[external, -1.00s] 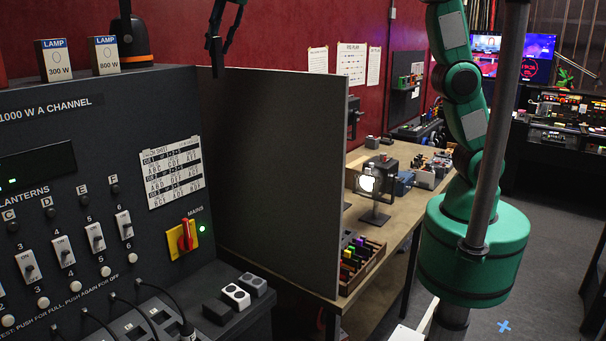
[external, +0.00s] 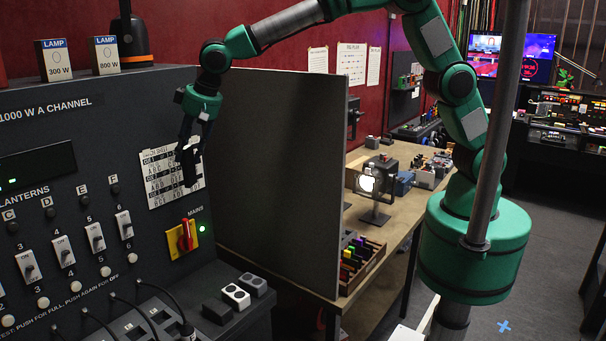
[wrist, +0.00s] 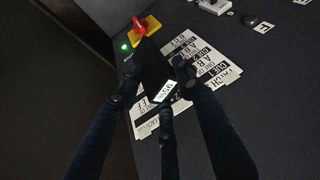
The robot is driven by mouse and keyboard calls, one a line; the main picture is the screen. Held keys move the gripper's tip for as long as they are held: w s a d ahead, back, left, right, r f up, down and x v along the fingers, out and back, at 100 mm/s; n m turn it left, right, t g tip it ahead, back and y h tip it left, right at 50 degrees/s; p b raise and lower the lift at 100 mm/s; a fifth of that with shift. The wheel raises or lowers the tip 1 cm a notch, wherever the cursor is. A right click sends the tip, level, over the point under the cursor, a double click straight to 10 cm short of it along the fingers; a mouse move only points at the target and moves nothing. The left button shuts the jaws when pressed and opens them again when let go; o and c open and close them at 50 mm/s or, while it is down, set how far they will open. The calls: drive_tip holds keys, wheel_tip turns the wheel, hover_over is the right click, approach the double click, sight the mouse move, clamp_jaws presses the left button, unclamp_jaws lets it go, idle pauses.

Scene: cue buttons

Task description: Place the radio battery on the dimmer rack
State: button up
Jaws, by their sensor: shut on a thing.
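The dimmer rack (external: 110,180) is the large black cabinet at the left of the external view, with switches, a printed sheet and a red and yellow mains switch. My gripper (external: 189,150) hangs fingers down in front of the printed sheet, above the mains switch. It is shut on a black block, the radio battery (external: 190,170). In the wrist view the battery (wrist: 153,62) is between the fingertips (wrist: 153,86), with a white label partly readable. The battery is clear of the rack's lower ledge (external: 185,285).
Two lamp boxes (external: 108,54) stand on the rack's top. A black block (external: 217,311) and grey two-holed blocks (external: 236,297) sit on the lower ledge, near cables. A tall dark panel (external: 285,170) stands right of the rack, with a wooden bench (external: 400,205) beyond.

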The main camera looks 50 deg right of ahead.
drive_tip(key=s+a+f, duration=0.2)
drive_tip(key=f, duration=0.6)
drive_tip(key=s+a+f, duration=0.2)
drive_tip(key=a+f, duration=0.1)
drive_tip(key=f, duration=0.6)
drive_tip(key=s+a+f+p, duration=0.1)
drive_tip(key=a+f, duration=0.1)
drive_tip(key=f, duration=0.6)
drive_tip(key=shift+s+a+f, duration=0.2)
drive_tip(key=shift+s+a, duration=0.15)
drive_tip(key=shift+s, duration=0.05)
drive_tip(key=shift+f, duration=0.15)
drive_tip(key=shift+f+p, duration=0.65)
drive_tip(key=shift+f, duration=2.1)
drive_tip(key=shift+f, duration=0.1)
drive_tip(key=shift+f+p, duration=0.4)
drive_tip(key=shift+f, duration=1.6)
drive_tip(key=shift+f, duration=0.1)
